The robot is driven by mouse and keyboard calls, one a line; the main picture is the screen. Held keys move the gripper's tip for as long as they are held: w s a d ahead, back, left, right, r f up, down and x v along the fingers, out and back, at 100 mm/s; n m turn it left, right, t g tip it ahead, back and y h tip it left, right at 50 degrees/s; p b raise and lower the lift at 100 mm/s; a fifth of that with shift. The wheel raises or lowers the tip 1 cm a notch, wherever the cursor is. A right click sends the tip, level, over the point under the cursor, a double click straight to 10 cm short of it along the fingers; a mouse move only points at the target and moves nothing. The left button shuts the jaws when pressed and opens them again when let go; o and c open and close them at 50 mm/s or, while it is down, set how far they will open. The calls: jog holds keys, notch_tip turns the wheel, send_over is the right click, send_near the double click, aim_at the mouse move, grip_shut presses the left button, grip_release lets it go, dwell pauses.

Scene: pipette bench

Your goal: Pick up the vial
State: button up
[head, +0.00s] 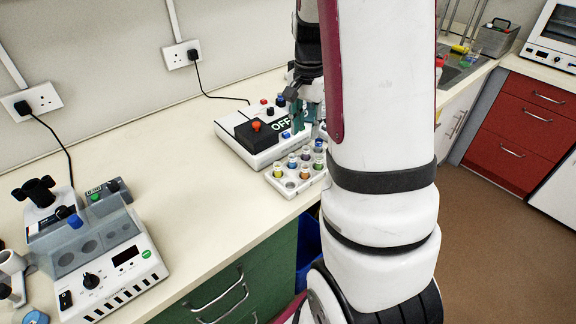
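I cannot tell which one the task means. My gripper (304,118), dark with teal fingers, hangs above and behind the rack, in front of the device. Its fingers are small and partly overlapped, so their opening is unclear. My arm hides the area right of the rack.
The white device (232,128) with a black "OFF" panel stands right behind the rack. A grey block-heater-like instrument (98,262) stands at the lower left. The bench between them (185,165) is clear. Red drawers (522,120) and a sink area are at the right.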

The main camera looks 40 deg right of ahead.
send_over(306, 165)
jog(key=a, duration=0.1)
notch_tip(306, 165, down, 8)
jog(key=shift+s+d+f+p, duration=0.15)
jog(key=shift+f+p, duration=0.3)
jog(key=shift+f, duration=0.95)
jog(key=shift+s+a+f+p, duration=0.1)
jog(key=shift+f+p, duration=0.3)
jog(key=shift+f, duration=1)
jog(key=c, duration=0.7)
